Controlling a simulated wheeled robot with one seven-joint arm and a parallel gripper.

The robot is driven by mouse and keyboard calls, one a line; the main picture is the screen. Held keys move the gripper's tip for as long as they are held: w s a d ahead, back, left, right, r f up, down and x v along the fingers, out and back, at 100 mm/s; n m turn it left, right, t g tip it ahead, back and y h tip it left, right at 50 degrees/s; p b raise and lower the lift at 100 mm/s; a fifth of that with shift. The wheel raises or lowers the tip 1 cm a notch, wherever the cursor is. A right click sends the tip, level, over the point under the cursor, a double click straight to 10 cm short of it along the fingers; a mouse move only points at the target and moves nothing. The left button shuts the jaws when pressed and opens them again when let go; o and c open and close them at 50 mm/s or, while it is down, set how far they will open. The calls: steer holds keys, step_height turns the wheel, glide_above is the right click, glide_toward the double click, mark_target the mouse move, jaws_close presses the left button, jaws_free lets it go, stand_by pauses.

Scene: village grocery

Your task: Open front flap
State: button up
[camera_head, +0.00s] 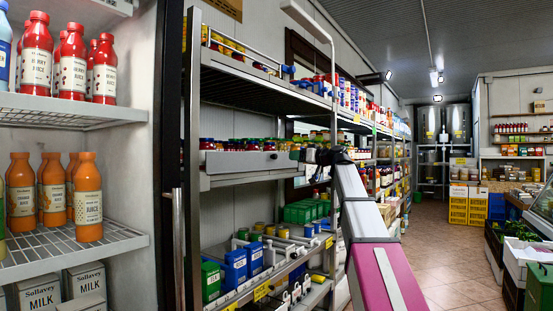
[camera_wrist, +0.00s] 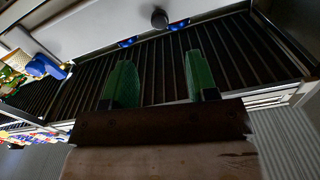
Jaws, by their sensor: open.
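The front flap (camera_head: 236,162) is a long pale grey panel along the front of the middle shelf of the metal rack in the head view. It stands upright, with jars showing behind it. In the wrist view a pale panel, likely the flap (camera_wrist: 110,22), crosses the top with a round dark knob (camera_wrist: 160,18) on it. My gripper (camera_wrist: 160,58) has two green fingers, spread apart and empty, pointing towards the panel with the knob roughly between and beyond their tips. In the head view my gripper (camera_head: 309,156) is small and partly hidden at the flap's right end.
A fridge shelf (camera_head: 70,107) with juice bottles stands close on the left. The upper rack shelf (camera_head: 260,90) hangs above the flap. Blue boxes (camera_head: 234,268) and green crates (camera_head: 305,210) sit below. The tiled aisle (camera_head: 435,245) is open on the right.

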mark_target(276, 157)
steer(key=x, duration=1)
steer(key=shift+w+a, duration=0.2)
steer(key=shift+a, duration=0.05)
jaws_close()
